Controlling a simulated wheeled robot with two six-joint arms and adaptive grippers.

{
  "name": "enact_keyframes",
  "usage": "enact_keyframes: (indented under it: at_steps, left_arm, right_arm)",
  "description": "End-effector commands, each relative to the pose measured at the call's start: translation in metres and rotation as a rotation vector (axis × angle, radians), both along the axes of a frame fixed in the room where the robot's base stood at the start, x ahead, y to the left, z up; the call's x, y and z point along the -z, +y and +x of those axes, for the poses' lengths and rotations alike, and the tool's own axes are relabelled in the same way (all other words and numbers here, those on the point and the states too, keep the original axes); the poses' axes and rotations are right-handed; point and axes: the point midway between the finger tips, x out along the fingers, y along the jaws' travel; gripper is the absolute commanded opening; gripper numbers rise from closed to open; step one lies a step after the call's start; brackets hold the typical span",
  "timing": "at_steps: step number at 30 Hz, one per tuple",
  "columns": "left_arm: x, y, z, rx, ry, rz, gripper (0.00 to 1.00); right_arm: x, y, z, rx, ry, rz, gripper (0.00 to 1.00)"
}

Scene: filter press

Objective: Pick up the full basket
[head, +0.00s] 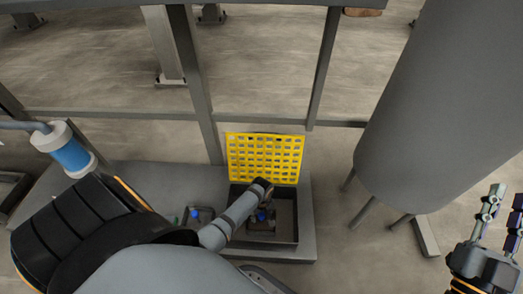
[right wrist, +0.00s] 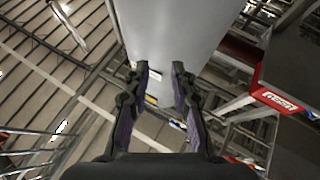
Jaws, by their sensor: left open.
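A dark open-topped box (head: 287,238) stands on a grey ledge near the lower middle of the head view. A yellow grid panel (head: 265,157) stands at its far side. I cannot tell which of these, if either, is the basket, or whether it is full. My left arm reaches over the box, and my left gripper (head: 262,217) points down there, open; its fingertips are hard to make out. A small blue spot shows beside it. My right gripper (head: 502,208) is at the right edge, open and empty; the right wrist view shows its two fingers (right wrist: 160,80) apart.
A large grey cylindrical tank (head: 440,100) on legs stands at the right. A grey metal frame (head: 323,70) rises behind the ledge (head: 150,172). A small dark object (head: 200,215) lies left of the box. Open floor (head: 265,60) shows beyond the frame.

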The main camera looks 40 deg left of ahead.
Motion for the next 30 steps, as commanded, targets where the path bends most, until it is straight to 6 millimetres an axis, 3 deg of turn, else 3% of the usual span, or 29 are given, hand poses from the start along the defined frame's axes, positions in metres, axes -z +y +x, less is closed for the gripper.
enact_keyframes:
  at_steps: [6, 16, 28, 30]
  left_arm:
    - [0.007, 0.0, 0.0, 0.0, 0.0, 0.0, 0.56]
    - [0.008, 0.0, 0.0, 0.0, 0.0, 0.0, 0.55]
    - [0.008, 0.0, 0.0, 0.0, 0.0, 0.0, 0.01]
    - [0.008, 0.0, 0.0, 0.0, 0.0, 0.0, 0.0]
  right_arm:
    - [-0.035, 0.001, -0.017, -0.004, -0.17, -0.003, 0.24]
    - [-0.043, 0.001, -0.021, -0.004, -0.202, -0.004, 0.24]
    - [-0.042, 0.001, -0.021, -0.004, -0.2, -0.004, 0.24]
    - [-0.042, 0.001, -0.021, -0.004, -0.2, -0.004, 0.24]
